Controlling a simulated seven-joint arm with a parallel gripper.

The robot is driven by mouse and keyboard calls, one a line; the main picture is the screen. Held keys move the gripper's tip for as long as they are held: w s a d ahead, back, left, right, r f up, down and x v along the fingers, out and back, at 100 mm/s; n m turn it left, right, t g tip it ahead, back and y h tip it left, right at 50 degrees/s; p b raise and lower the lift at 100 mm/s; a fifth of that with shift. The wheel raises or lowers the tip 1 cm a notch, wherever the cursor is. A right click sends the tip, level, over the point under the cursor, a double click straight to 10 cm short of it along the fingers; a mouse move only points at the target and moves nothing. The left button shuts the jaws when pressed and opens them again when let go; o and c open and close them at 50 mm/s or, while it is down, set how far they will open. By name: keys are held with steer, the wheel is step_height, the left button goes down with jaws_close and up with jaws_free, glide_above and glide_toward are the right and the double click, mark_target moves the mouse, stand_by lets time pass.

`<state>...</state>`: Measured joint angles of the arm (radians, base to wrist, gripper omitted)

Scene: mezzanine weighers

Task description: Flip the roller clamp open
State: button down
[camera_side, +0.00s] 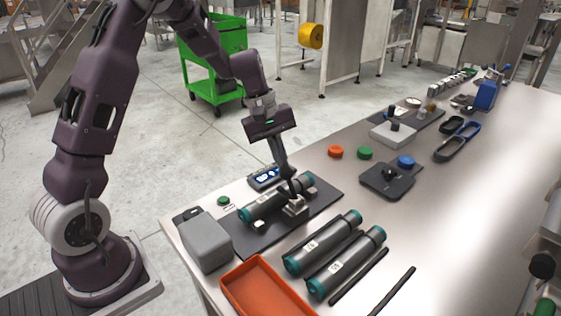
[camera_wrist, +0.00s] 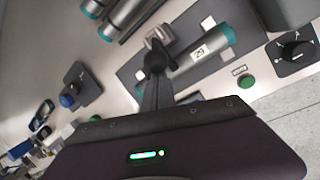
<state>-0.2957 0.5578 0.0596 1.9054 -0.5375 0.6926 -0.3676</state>
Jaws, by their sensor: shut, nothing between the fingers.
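A dark grey roller (camera_side: 262,207) with teal ends lies on the dark mat (camera_side: 325,194) near the table's near end. In the wrist view the same roller (camera_wrist: 218,43) bears a white label reading 29. A small pale metal block (camera_side: 295,208), apparently the clamp, sits against the roller's side; it also shows in the wrist view (camera_wrist: 160,33). My gripper (camera_side: 293,191) points down over the roller at this block, fingers shut and empty. In the wrist view my fingertips (camera_wrist: 156,57) overlap the block's edge. I cannot tell whether they touch it, and they hide part of the clamp.
Two similar rollers (camera_side: 322,243) (camera_side: 346,262) lie to the right of the mat. An orange tray (camera_side: 272,284) and a grey box (camera_side: 205,243) stand near the front edge. A black pad with a knob (camera_side: 388,181) stands beyond. The table's right side is mostly clear.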

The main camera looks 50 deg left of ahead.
steer(key=d+r+y, duration=0.1)
steer(key=d+y, duration=0.2)
steer(key=shift+r, duration=0.4)
steer(key=d+y, duration=0.7)
steer(key=d, duration=0.1)
steer(key=shift+m, duration=0.4)
steer(key=shift+s+d+f, duration=0.1)
steer(key=shift+d+f, duration=0.1)
steer(key=shift+d, duration=0.15)
steer(key=w+a+r, duration=0.2)
steer(key=a, duration=0.2)
steer(key=d+f+v, duration=0.1)
steer(key=v, duration=0.9)
steer(key=shift+d+y, duration=0.3)
steer(key=shift+d, duration=0.15)
